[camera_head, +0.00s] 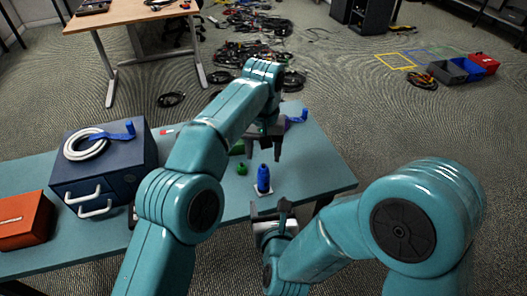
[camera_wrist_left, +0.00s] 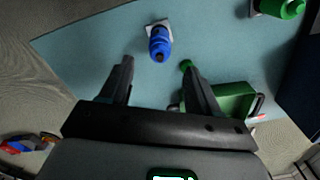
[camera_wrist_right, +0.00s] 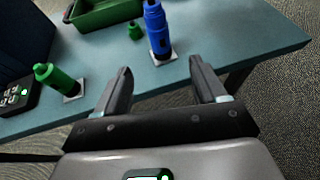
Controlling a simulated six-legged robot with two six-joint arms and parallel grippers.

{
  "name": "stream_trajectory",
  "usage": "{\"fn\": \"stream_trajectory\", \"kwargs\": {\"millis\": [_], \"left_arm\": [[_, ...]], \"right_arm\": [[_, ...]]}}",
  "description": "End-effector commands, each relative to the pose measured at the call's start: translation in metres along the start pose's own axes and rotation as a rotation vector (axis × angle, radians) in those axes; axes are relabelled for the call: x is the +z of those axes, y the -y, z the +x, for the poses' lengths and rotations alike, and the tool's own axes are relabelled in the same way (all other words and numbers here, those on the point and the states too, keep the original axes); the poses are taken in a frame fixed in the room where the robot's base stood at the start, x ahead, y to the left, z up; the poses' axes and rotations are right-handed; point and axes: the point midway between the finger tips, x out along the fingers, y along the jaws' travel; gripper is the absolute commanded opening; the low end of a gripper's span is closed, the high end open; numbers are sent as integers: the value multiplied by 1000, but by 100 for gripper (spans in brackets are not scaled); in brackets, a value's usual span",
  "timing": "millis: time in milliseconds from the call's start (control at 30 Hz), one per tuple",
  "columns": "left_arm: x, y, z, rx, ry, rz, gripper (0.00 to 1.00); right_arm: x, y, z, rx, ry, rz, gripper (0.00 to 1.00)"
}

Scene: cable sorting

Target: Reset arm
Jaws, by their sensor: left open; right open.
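My left gripper (camera_head: 264,153) hangs over the far right part of the table, open and empty. In the left wrist view its fingers (camera_wrist_left: 158,68) are apart, with a blue bottle (camera_wrist_left: 160,43) beyond them. My right gripper (camera_head: 270,210) is lower in the head view, near the table's front edge. In the right wrist view its fingers (camera_wrist_right: 160,68) are spread with nothing between them. The blue bottle (camera_head: 263,179) stands upright on a small white square between the two grippers. My left arm hides part of the table.
A blue box (camera_head: 112,180) with a white coiled cable (camera_head: 85,145) on top and an orange case (camera_head: 22,222) stand left on the table. A green bottle (camera_wrist_right: 55,78), small green piece (camera_wrist_right: 135,30) and green tray (camera_wrist_right: 105,18) are near the blue bottle. Cables (camera_head: 250,52) litter the floor.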

Motion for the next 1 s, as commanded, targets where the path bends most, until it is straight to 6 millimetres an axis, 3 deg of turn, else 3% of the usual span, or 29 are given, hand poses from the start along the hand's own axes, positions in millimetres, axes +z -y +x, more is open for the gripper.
{"fn": "stream_trajectory", "kwargs": {"millis": [233, 1000], "left_arm": [[0, 0, 2, 0, 0, 0, 62], [2, -1, 1, 0, 0, 1, 62]], "right_arm": [[0, 0, -19, 1, 2, 0, 71], [0, 0, -21, 0, 1, 0, 71]]}}
